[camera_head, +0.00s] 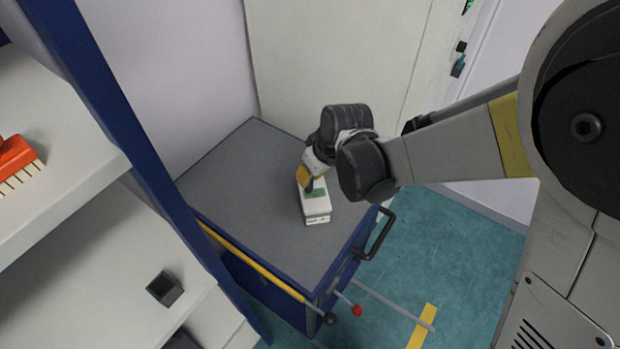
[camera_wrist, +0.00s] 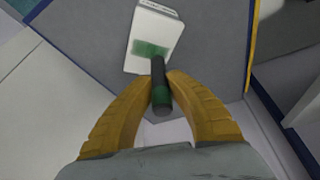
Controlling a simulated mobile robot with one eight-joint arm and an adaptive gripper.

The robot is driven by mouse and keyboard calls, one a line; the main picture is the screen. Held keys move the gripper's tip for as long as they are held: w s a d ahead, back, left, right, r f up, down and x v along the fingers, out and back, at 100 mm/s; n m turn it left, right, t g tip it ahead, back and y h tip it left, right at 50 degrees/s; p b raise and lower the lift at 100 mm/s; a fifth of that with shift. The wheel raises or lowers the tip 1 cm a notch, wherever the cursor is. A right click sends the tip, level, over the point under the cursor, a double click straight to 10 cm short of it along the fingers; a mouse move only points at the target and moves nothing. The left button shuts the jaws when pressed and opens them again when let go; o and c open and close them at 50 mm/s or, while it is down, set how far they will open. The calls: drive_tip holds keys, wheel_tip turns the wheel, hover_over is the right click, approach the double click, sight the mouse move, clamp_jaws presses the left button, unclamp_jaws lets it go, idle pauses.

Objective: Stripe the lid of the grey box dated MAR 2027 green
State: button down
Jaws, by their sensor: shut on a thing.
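A pale grey-white box (camera_head: 318,208) lies on the grey top of a blue cabinet, and it also shows in the wrist view (camera_wrist: 144,27). Its lid bears a green patch (camera_wrist: 150,49) across the end near my gripper. Small print on the box is too small to read. My gripper (camera_head: 306,181) is above the box, its yellow fingers shut on a dark marker with a green band (camera_wrist: 161,91). The marker's far end is at the lid by the green patch; I cannot tell whether it touches. The fingers partly hide the box in the head view.
The cabinet top (camera_head: 240,185) is otherwise clear. A black handle (camera_head: 377,236) and a yellow rail (camera_head: 255,264) edge it. A wall and a pale door (camera_head: 335,55) stand behind.

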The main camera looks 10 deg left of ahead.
drive_tip(key=shift+w+a+f, duration=0.1)
drive_tip(key=shift+w, duration=0.15)
drive_tip(key=shift+w+a+r+p, duration=0.3)
drive_tip(key=shift+w+r+p, duration=0.05)
drive_tip(key=shift+w+r, duration=0.3)
drive_tip(key=shift+p+v, duration=0.55)
drive_tip(key=shift+v, duration=0.65)
drive_tip(key=shift+a+r+p, duration=0.2)
drive_tip(key=shift+r+p, duration=1.45)
drive_tip(key=shift+r, duration=0.75)
